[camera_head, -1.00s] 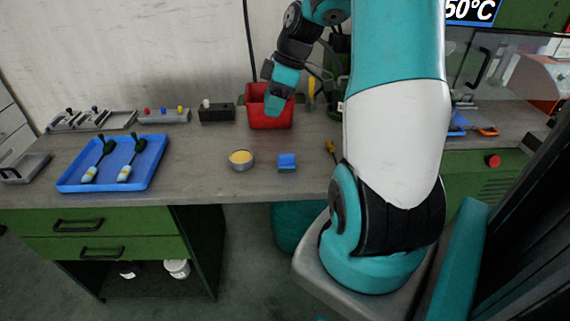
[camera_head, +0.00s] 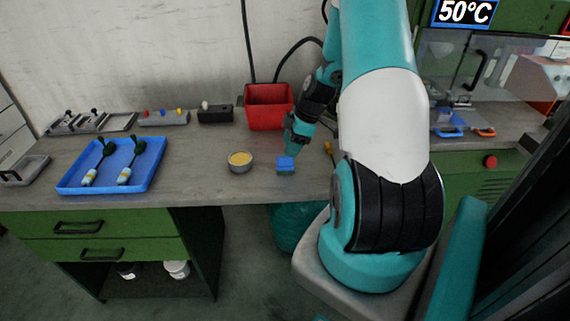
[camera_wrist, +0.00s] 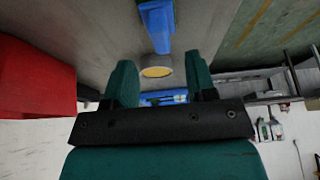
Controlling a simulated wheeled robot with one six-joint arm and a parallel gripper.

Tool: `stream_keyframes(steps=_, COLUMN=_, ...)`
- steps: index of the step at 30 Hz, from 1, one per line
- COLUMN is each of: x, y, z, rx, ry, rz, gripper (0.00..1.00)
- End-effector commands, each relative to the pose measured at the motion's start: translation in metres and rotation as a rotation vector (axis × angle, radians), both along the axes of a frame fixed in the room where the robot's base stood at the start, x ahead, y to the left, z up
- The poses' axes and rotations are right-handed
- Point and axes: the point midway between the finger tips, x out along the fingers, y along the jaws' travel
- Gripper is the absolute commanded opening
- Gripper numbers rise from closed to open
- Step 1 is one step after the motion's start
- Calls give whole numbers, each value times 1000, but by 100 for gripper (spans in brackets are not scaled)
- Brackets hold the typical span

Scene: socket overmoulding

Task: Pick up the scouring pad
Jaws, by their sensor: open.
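The scouring pad (camera_head: 285,165) is a small blue block with a green lower part, lying on the grey bench near its front edge. In the wrist view a blue block (camera_wrist: 179,28), seemingly the pad, shows at the top, ahead of the fingers. My gripper (camera_head: 291,151) is just above and behind the pad, pointing down at a slant. In the wrist view my gripper (camera_wrist: 161,70) has its two green fingers spread apart with nothing held between them. In the head view the fingertips are too small to tell whether they touch the pad.
A round tin with yellow content (camera_head: 240,161) stands just left of the pad. A red bin (camera_head: 269,108) stands behind. A blue tray (camera_head: 70,182) with two dark-headed tools lies at the left.

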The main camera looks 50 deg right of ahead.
Motion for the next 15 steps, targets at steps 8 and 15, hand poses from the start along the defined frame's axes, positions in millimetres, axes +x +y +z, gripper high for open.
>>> stream_keyframes(steps=8, x=5, y=8, z=-30, rx=3, ry=3, rz=0, gripper=51)
stream_keyframes(steps=15, x=11, y=12, z=-51, rx=0, ry=0, rz=-1, gripper=51)
